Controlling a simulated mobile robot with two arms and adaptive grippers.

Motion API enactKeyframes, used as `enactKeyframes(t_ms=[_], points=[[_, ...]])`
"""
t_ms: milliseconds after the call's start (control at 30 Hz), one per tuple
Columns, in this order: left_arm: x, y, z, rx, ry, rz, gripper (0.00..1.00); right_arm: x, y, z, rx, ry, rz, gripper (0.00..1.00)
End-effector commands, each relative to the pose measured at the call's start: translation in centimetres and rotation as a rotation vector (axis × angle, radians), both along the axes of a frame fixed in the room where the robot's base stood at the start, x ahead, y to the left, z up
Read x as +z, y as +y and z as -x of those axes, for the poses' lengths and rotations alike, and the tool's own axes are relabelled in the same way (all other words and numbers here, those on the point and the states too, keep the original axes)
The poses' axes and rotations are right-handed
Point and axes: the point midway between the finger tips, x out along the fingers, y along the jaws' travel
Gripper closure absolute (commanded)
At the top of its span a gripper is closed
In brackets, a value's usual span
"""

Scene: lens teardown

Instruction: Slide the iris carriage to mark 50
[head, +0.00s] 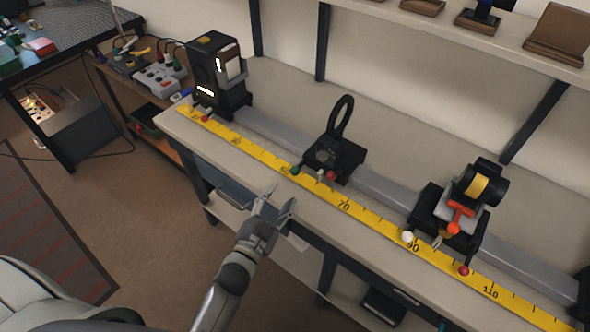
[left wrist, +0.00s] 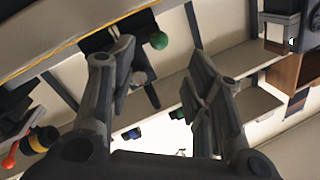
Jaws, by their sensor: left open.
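The iris carriage (head: 348,160) is a black block with an upright dark ring on the grey rail, mid-bench. Its front has a green knob (head: 295,171), a pale knob (head: 320,173) and a red knob (head: 330,176). It sits left of the printed 70 on the yellow scale (head: 376,222); the label near its green knob is too blurred to read surely. My left gripper (head: 279,201) is open and empty in front of the bench edge, apart from the carriage. In the left wrist view the green knob (left wrist: 159,40) shows beyond the open fingers (left wrist: 155,75). My right gripper is out of view.
A black lamp-like unit (head: 216,75) stands at the rail's left end. Another carriage (head: 450,210) with an orange clamp and yellow-banded cylinder sits near 90. The rail between the lamp and the iris carriage is clear. A shelf (head: 480,40) runs above the bench.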

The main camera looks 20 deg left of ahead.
Motion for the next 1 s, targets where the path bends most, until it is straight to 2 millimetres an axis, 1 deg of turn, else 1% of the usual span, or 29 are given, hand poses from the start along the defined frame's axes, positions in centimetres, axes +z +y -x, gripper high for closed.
enactKeyframes(t_ms=[167, 267, 500, 700, 800, 1000], points=[[0.2, -0.3, -1.0, -0.007, -0.010, -0.002, 0.54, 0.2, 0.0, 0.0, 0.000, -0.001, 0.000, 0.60], [0.3, -0.4, -2.5, -0.007, -0.010, -0.002, 0.54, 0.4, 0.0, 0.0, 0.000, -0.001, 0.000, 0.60], [0.2, -0.9, -6.8, -0.005, -0.009, 0.000, 0.54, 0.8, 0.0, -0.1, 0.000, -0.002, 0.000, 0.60], [0.1, -1.2, -9.4, -0.004, -0.008, 0.000, 0.54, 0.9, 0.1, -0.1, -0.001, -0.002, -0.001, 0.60], [0.1, -1.3, -10.2, -0.005, -0.008, 0.000, 0.54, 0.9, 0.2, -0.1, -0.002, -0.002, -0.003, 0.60], [0.1, -1.4, -10.8, -0.005, -0.008, -0.001, 0.54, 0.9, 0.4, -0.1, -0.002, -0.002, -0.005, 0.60]])
